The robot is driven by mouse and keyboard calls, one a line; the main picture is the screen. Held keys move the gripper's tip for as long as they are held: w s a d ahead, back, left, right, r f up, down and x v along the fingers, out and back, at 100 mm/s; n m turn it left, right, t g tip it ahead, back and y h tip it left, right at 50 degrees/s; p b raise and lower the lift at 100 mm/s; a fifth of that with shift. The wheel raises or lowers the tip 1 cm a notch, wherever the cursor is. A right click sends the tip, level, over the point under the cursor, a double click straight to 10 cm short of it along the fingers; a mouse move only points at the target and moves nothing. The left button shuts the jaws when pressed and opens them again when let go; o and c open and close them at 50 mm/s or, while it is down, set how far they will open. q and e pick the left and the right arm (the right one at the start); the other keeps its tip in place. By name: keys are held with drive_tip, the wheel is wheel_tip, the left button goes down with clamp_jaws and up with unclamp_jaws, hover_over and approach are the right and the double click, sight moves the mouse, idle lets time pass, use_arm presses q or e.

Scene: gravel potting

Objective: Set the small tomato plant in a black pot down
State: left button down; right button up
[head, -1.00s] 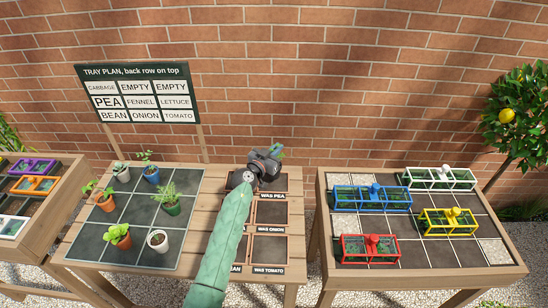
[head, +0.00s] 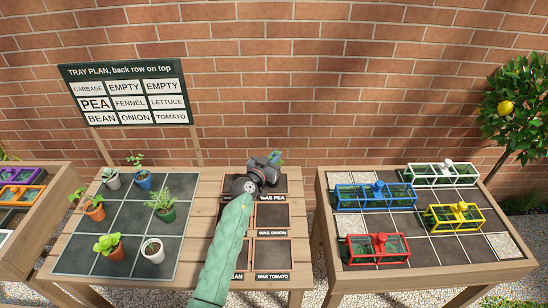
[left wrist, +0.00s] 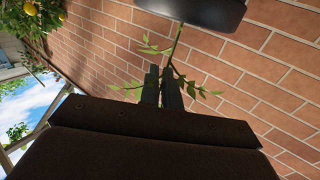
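My left gripper (head: 266,172) is over the back of the wooden table, above the upper part of the rack labelled "WAS PEA" (head: 270,195). In the left wrist view its dark fingers (left wrist: 162,88) are close together on the stem of the small tomato plant (left wrist: 172,60). Thin leaves spread on both sides of the fingers, and the dark pot (left wrist: 195,10) shows at the top edge. In the head view only a bit of green (head: 278,154) shows past the gripper; the pot is mostly hidden. My right gripper is not in view.
A sign (head: 125,92) lists the tray plan. Empty rack squares (head: 271,252) lie near the gripper. The right table holds coloured covered boxes (head: 375,248).

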use_arm(q)
drive_tip(key=c, duration=1.6)
unclamp_jaws()
drive_tip(key=shift+f, duration=0.1)
